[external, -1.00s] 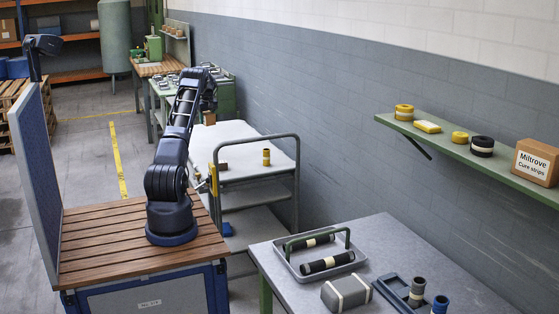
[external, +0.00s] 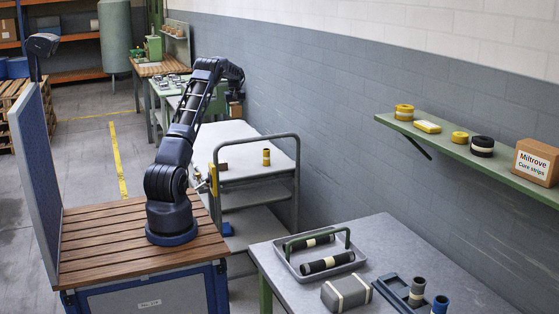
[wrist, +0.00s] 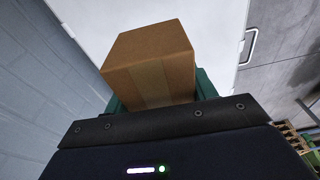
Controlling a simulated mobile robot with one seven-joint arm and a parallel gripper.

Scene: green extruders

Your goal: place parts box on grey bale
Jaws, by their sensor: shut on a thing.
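The parts box, a plain brown cardboard box (wrist: 150,62), fills the middle of the wrist view with a paler tape strip on its side. My gripper (wrist: 155,95) is shut on it, with green fingers partly hidden behind the box. A grey bale (external: 353,286) with pale straps, likely the task's bale, lies on the grey table at the front, well away from my gripper.
The trolley (external: 245,142) has a raised rail and carries small items. The grey table (external: 400,250) also holds a tray (external: 297,270) with dark rolls, and a dark blue holder (external: 388,290). A green shelf (external: 470,153) with tape rolls and a labelled carton (external: 537,162) juts from the wall.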

